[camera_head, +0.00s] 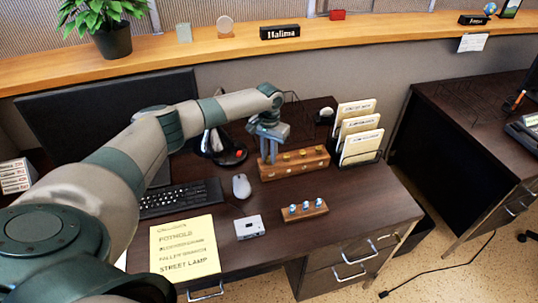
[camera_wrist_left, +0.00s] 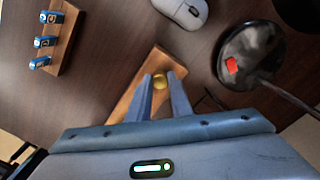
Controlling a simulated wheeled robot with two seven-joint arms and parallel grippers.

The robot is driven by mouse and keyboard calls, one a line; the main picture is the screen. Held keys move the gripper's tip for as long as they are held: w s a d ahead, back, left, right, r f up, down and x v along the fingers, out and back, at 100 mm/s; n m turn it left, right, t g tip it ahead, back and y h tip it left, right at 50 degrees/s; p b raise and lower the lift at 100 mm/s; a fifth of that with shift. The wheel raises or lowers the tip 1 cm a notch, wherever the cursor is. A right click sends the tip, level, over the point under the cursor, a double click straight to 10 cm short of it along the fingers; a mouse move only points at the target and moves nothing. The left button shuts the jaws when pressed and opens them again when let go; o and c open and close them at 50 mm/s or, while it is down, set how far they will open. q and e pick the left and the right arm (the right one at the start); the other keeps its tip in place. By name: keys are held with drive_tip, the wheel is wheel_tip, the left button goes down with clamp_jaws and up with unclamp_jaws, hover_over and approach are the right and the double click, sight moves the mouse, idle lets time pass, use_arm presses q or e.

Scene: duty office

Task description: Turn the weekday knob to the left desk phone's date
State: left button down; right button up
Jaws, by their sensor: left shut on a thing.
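A wooden block with a row of brass-yellow knobs (camera_head: 305,169) stands on the dark desk; it also shows in the left wrist view (camera_wrist_left: 125,108). My left gripper (camera_head: 269,160) reaches down over the block's left end. In the left wrist view its fingers (camera_wrist_left: 160,88) are shut on a yellow knob (camera_wrist_left: 159,82). The fingers and palm hide part of the block, and I cannot read any marking on the knob. I cannot make out a desk phone on this desk. My right gripper is not in view.
A card rack (camera_head: 360,157) stands right; a round black base (camera_wrist_left: 246,56) is beside the gripper.

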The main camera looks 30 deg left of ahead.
sight(269, 158)
use_arm(q)
drive_tip(key=m+p, duration=0.1)
drive_tip(key=m, duration=0.2)
drive_tip(key=shift+m, duration=0.4)
drive_tip(key=m+p, duration=0.1)
drive_tip(key=m, duration=0.3)
drive_tip(key=shift+m, duration=0.4)
drive_tip(key=shift+w, duration=0.1)
drive_tip(key=c, duration=1.6)
unclamp_jaws()
drive_tip(key=shift+r, duration=0.2)
wheel_tip(269, 158, up, 17)
drive_tip(key=b, duration=0.4)
